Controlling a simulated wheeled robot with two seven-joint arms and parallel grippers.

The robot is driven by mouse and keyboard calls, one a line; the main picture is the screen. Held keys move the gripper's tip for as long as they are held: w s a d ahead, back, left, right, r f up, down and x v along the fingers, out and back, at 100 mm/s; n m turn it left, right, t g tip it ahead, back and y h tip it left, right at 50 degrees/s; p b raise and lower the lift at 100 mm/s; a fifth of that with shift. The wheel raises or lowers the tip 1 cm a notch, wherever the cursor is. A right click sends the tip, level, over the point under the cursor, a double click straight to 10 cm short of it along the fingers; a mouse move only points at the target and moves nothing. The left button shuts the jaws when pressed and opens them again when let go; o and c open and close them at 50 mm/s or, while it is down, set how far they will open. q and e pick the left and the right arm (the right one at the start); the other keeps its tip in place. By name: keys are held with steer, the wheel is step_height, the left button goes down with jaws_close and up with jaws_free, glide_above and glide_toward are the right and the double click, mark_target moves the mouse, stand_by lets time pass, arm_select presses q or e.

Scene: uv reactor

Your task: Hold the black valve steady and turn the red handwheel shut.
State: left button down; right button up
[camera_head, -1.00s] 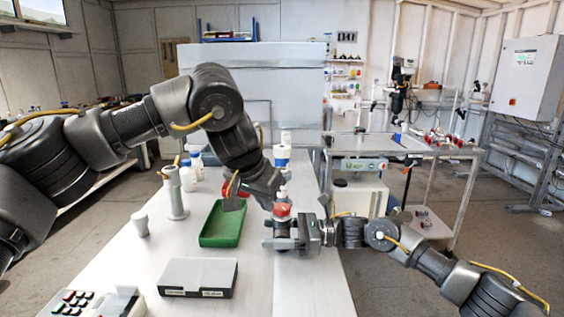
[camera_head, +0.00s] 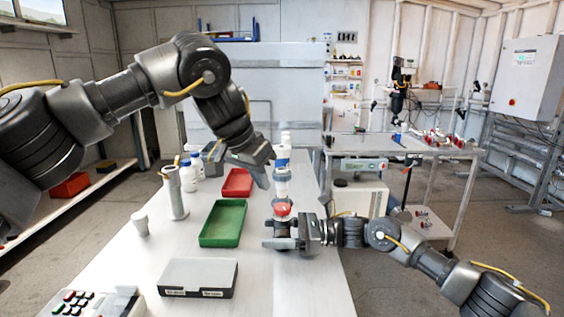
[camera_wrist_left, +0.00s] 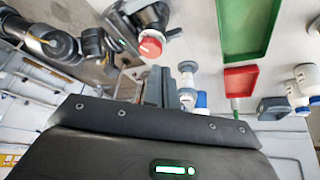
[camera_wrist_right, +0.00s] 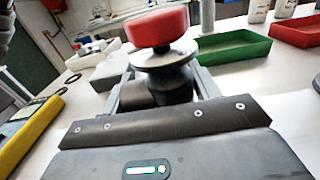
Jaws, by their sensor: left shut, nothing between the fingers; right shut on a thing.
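The red handwheel (camera_head: 282,210) sits on top of the black valve (camera_head: 281,228), which stands upright near the right edge of the white bench. My right gripper (camera_head: 284,244) is shut on the valve's body from the right, below the handwheel. The right wrist view shows the handwheel (camera_wrist_right: 157,25) above the black valve (camera_wrist_right: 165,80) between my right fingers. My left gripper (camera_head: 264,181) is shut and empty, above and behind the handwheel, apart from it. The left wrist view shows its closed fingers (camera_wrist_left: 171,88) beside the handwheel (camera_wrist_left: 150,48).
A green tray (camera_head: 203,238) lies left of the valve, with a red tray (camera_head: 237,183) behind it. White bottles (camera_head: 188,178) and a grey cylinder (camera_head: 175,194) stand at the back left. A grey-lidded box (camera_head: 198,278) lies in front. The bench between has free room.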

arm_select(q)
steer(key=shift+s+d+f+m+g+h, duration=0.2)
steer(key=shift+f+m, duration=0.45)
steer(key=shift+f, duration=0.45)
steer(key=shift+s+d+f+m+g+h, duration=0.1)
steer(key=shift+f+m+g+h, duration=0.1)
steer(key=shift+f+m, duration=0.7)
steer(key=shift+s+d+f+m+g+h, duration=0.15)
steer(key=shift+f+m, duration=0.3)
steer(key=shift+f, duration=0.8)
steer(key=shift+w+d, duration=0.25)
steer(key=shift+w, duration=0.1)
steer(key=shift+w+a, duration=0.3)
steer(key=shift+w, duration=0.25)
steer(key=shift+a, duration=0.15)
step_height(320, 180, up, 6)
steer(key=shift+s+a, duration=0.15)
steer(key=shift+a, duration=0.1)
